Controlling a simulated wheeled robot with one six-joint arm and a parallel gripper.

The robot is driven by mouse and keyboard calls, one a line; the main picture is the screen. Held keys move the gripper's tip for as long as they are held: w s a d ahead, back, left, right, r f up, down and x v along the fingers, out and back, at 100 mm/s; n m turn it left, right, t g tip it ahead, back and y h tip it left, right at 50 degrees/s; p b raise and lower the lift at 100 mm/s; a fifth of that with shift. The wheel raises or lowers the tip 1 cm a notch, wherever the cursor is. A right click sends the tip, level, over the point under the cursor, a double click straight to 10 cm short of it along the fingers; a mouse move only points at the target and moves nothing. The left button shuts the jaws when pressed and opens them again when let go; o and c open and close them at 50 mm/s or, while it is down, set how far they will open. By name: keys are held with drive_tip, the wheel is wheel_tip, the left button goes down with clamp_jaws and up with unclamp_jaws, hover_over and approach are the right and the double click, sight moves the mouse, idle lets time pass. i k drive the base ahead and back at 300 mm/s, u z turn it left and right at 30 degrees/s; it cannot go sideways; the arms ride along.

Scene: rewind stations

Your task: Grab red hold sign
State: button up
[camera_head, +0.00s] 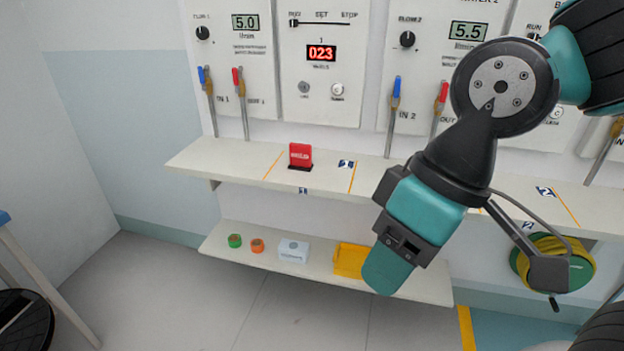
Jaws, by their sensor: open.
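The red hold sign (301,154) is a small upright red plate with pale lettering in a dark base. It stands on the upper shelf (228,160), between two orange lines. My gripper (385,272), at the teal and black end of my arm, hangs in front of the shelves, to the right of the sign and lower in the picture. It is apart from the sign. It is open, though its fingers are hard to make out separately. Nothing is seen held in it.
The lower shelf (320,270) bears a green roll (235,241), an orange roll (257,246), a white box (293,251) and a yellow tray (350,259). Valve levers (242,100) hang above the upper shelf. A green-and-yellow hose reel (577,262) is at right.

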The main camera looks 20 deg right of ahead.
sight(300, 154)
drive_tip(key=u, duration=1.1)
drive_tip(key=i, duration=1.65)
drive_tip(key=z, duration=0.7)
drive_tip(key=i, duration=0.4)
drive_tip(key=z, duration=0.3)
